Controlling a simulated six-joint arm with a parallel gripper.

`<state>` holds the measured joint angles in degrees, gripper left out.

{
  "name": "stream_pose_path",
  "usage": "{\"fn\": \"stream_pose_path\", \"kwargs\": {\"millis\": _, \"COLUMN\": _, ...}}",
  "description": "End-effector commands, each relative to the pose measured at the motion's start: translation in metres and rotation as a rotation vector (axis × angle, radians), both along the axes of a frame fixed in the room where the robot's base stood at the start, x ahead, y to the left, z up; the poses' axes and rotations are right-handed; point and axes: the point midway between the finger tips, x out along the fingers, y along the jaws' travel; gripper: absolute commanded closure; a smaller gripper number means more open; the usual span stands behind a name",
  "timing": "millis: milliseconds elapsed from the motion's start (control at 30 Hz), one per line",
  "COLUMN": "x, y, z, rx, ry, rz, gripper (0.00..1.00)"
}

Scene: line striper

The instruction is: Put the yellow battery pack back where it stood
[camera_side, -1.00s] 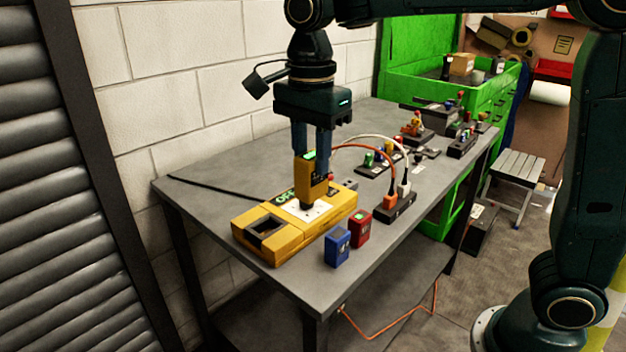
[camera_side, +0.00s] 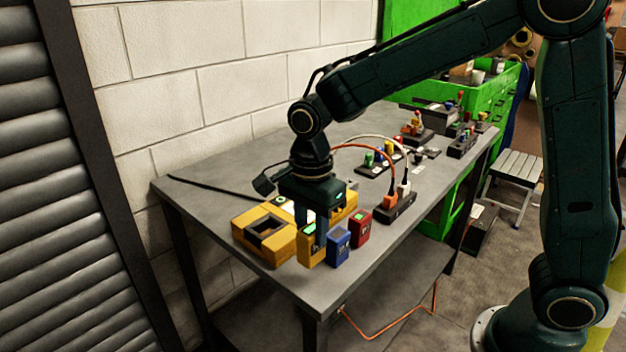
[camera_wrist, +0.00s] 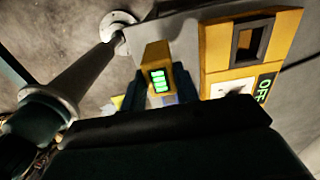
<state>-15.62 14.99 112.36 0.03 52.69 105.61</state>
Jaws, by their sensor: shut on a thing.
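The yellow battery pack (camera_side: 306,252) is upright at the left end of a row, beside the blue pack (camera_side: 338,248) and then the red pack (camera_side: 360,229). Its bottom is at or just above the table top; I cannot tell whether it touches. My gripper (camera_side: 313,232) points down and is shut on it. In the wrist view the yellow pack (camera_wrist: 155,60), with a green lit display, sits between the fingers of my gripper (camera_wrist: 158,90). The yellow striper unit (camera_side: 246,240) lies behind it, with an open square bay. My gripper hides part of that unit.
The grey table (camera_side: 310,290) has its front edge close to the packs. A black socket block (camera_side: 400,208) with orange and white cables is to the right. Several small devices stand farther back. A white block wall is behind the table.

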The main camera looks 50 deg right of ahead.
Motion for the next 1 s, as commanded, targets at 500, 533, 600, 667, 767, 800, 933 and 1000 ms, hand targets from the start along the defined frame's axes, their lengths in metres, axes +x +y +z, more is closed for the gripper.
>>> {"fn": "stream_pose_path", "kwargs": {"millis": 500, "x": 0.000, "y": 0.000, "z": -0.024, "rx": 0.000, "ry": 0.001, "rz": 0.000, "gripper": 0.89}}
{"fn": "stream_pose_path", "kwargs": {"millis": 533, "x": 0.000, "y": 0.000, "z": -0.027, "rx": 0.000, "ry": 0.001, "rz": 0.000, "gripper": 0.89}}
{"fn": "stream_pose_path", "kwargs": {"millis": 600, "x": 0.000, "y": 0.000, "z": -0.036, "rx": -0.001, "ry": 0.003, "rz": 0.000, "gripper": 0.89}}
{"fn": "stream_pose_path", "kwargs": {"millis": 667, "x": 0.000, "y": 0.000, "z": -0.043, "rx": -0.001, "ry": 0.002, "rz": 0.000, "gripper": 0.89}}
{"fn": "stream_pose_path", "kwargs": {"millis": 767, "x": 0.000, "y": 0.000, "z": -0.053, "rx": -0.001, "ry": 0.002, "rz": 0.000, "gripper": 0.89}}
{"fn": "stream_pose_path", "kwargs": {"millis": 800, "x": 0.000, "y": 0.000, "z": -0.055, "rx": 0.000, "ry": 0.001, "rz": 0.000, "gripper": 0.89}}
{"fn": "stream_pose_path", "kwargs": {"millis": 933, "x": 0.000, "y": 0.000, "z": -0.057, "rx": 0.000, "ry": -0.002, "rz": 0.000, "gripper": 0.89}}
{"fn": "stream_pose_path", "kwargs": {"millis": 1000, "x": 0.000, "y": 0.000, "z": -0.057, "rx": 0.000, "ry": -0.002, "rz": 0.000, "gripper": 0.89}}
